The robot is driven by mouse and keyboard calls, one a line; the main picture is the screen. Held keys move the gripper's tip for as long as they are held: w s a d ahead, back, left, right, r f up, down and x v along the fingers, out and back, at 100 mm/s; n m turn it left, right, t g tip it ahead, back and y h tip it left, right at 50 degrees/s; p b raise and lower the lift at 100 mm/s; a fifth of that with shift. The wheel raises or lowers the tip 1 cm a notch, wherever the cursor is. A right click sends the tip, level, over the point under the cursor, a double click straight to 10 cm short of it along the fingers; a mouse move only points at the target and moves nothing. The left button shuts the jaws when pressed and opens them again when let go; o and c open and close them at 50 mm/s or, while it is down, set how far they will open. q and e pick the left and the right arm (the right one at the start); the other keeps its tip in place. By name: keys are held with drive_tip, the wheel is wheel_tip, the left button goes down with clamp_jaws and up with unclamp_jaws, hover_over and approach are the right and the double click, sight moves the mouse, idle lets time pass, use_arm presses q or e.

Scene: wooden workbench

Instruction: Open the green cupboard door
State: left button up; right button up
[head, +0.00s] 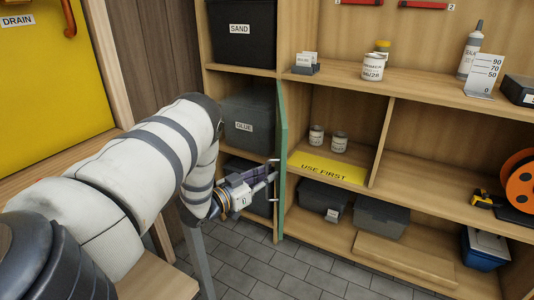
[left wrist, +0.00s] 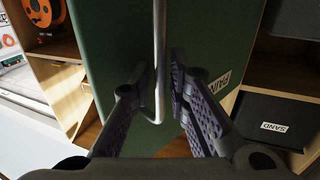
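The green cupboard door (head: 282,150) stands swung out from the shelf unit and shows nearly edge-on in the head view. Its green face (left wrist: 110,45) fills the middle of the left wrist view, with a partly hidden white label (left wrist: 219,84). A metal bar handle (left wrist: 160,60) stands out from that face. My left gripper (head: 268,174) is at the handle on the door's left side. In the left wrist view its fingers (left wrist: 160,85) lie on both sides of the bar, close to it, and appear shut on it. My right gripper is not in view.
The opened compartment shows two small cans (head: 316,136) and a yellow "USE FIRST" mat (head: 328,168). A black SAND bin (head: 240,32) and a GLUE bin (head: 248,118) sit left of the door. A yellow DRAIN panel (head: 50,85) stands further left. Grey floor tiles (head: 262,268) are clear below.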

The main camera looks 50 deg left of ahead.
use_arm(q)
drive_tip(key=s, duration=0.7)
drive_tip(key=shift+s+d, duration=0.15)
drive_tip(key=shift+s, duration=0.15)
